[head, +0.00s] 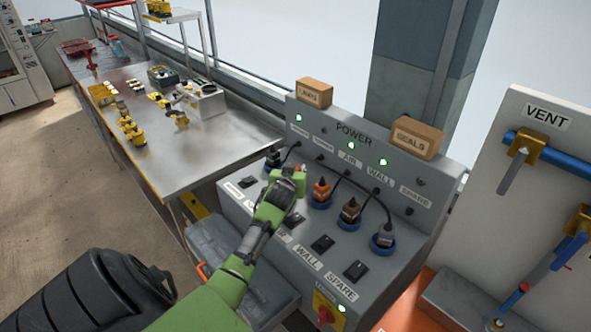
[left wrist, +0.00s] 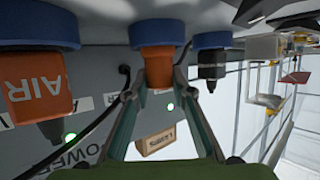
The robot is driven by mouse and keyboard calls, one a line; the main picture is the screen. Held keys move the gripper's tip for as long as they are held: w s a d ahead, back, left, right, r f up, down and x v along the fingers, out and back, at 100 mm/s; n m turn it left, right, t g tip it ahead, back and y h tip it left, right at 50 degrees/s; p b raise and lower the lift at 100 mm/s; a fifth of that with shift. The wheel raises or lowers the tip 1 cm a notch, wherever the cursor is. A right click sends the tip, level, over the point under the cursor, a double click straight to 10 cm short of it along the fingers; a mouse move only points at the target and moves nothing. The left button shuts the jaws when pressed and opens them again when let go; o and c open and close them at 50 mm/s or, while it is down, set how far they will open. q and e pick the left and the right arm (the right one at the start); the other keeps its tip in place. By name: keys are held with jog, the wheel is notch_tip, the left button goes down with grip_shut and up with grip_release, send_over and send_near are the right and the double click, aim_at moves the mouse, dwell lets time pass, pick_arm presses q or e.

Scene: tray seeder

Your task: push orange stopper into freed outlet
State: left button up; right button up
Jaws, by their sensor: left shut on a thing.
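My left gripper (head: 293,181) reaches over the grey power console (head: 300,130), between a black plug (head: 272,158) and the orange AIR plug (head: 321,190). In the left wrist view my left gripper (left wrist: 162,78) is shut on the orange stopper (left wrist: 157,62). The stopper's far end meets the blue ring of an outlet (left wrist: 155,41), in line with it; how deep it sits cannot be told. In the head view the gripper hides the stopper and this outlet.
The AIR plug (left wrist: 36,92) and a black plug (left wrist: 209,70) flank the fingers closely. A brown plug (head: 350,208) and a grey plug (head: 383,236) stand further right. Black cables arch behind them. A metal bench (head: 165,160) with yellow parts lies to the left.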

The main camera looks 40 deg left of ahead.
pick_arm(q)
jog(key=shift+f, duration=0.1)
pick_arm(e)
jog(key=shift+f, duration=0.1)
pick_arm(q)
jog(key=o, duration=1.2)
pick_arm(e)
jog(key=shift+d, duration=0.15)
pick_arm(q)
jog(key=v, duration=1.2)
jog(key=shift+f, duration=0.1)
